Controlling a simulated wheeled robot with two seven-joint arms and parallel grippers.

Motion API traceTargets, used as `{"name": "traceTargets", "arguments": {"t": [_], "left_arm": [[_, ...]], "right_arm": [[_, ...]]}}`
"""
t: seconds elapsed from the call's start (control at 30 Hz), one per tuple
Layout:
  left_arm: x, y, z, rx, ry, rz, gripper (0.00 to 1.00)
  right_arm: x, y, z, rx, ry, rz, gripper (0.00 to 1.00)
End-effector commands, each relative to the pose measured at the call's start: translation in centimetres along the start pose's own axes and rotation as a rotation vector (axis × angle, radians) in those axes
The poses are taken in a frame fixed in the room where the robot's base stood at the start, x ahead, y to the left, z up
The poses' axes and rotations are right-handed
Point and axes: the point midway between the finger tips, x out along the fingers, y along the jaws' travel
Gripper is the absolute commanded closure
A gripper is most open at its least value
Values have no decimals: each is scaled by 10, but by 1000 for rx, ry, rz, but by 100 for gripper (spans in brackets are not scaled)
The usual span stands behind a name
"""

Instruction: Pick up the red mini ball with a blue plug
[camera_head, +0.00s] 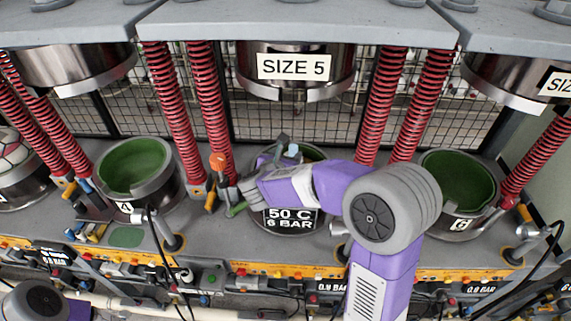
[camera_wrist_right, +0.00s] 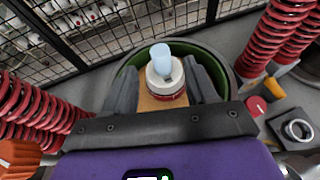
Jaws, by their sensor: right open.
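My right gripper (camera_head: 288,150) is over the middle press bowl under the SIZE 5 label. In the right wrist view the two dark fingers (camera_wrist_right: 160,75) are apart, one on each side of a small round thing with a pale blue plug (camera_wrist_right: 160,55) on a white top. A little red (camera_wrist_right: 180,99) shows below the white, so this looks like the red mini ball, mostly hidden. I cannot tell if the fingers touch it. The plug also shows in the head view (camera_head: 293,148). My left gripper is out of view; only part of my left arm shows at the bottom left.
The green middle bowl (camera_wrist_right: 222,62) surrounds the gripper area. Green bowls stand at left (camera_head: 133,165) and right (camera_head: 458,180). Red springs (camera_head: 177,100) flank the presses, with a wire mesh behind. Valves and cables line the front edge.

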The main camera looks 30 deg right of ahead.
Motion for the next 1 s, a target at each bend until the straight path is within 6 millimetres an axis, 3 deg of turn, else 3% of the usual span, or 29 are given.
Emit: {"name": "traceTargets", "arguments": {"t": [0.57,0.87,1.0], "left_arm": [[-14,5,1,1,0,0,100],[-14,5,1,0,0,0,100],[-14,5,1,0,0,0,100]], "right_arm": [[68,2,1,27,-1,-9,43],[74,2,0,27,-1,-6,43],[74,2,0,27,-1,-6,63]]}}
